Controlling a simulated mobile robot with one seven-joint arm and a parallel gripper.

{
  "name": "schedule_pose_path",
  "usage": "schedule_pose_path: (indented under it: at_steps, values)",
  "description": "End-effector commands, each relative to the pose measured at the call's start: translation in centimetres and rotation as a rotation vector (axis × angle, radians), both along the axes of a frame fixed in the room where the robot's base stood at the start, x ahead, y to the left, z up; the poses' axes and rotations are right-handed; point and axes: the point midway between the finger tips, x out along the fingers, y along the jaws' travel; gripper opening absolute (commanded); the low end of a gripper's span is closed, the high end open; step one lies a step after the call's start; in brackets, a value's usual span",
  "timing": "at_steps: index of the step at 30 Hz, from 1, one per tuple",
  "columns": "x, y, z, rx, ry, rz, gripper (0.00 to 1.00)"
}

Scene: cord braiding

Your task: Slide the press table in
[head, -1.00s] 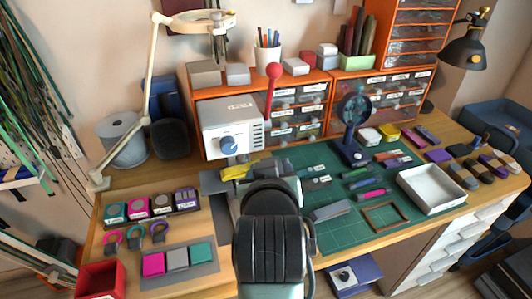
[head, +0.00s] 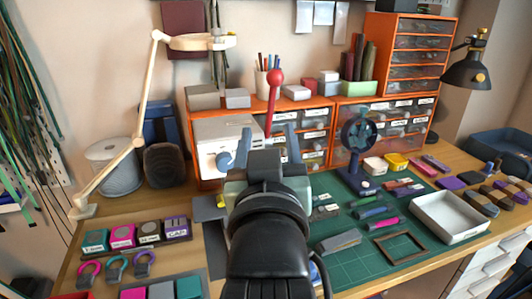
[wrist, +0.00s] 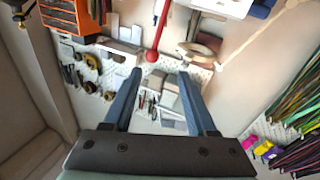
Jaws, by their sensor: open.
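The press is a white box (head: 217,135) with a blue dial and a lever ending in a red ball (head: 275,77), in front of the orange drawers in the head view. The red ball (wrist: 152,55) also shows in the wrist view. My arm covers the area under the press in the head view, so I cannot make out the press table or its position. A dark grey plate (head: 207,210) shows left of my arm. My gripper (head: 268,138) is raised in front of the press with its two blue-grey fingers spread. In the wrist view my gripper (wrist: 160,74) is empty.
A cream lamp arm (head: 147,110) stands left of the press. A dark blue fan-like stand (head: 358,145), a white tray (head: 449,217) and a small brown frame (head: 400,247) are on the green mat (head: 345,265) at right. Labelled blocks (head: 150,232) sit at left.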

Motion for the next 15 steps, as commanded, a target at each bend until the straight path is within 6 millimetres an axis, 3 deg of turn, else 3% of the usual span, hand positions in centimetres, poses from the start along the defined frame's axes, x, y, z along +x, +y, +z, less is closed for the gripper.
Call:
schedule_pose_path:
  at_steps: [15]
  values:
    - [-1.3, 0.0, 1.4, 0.017, -0.127, 0.002, 0.57]
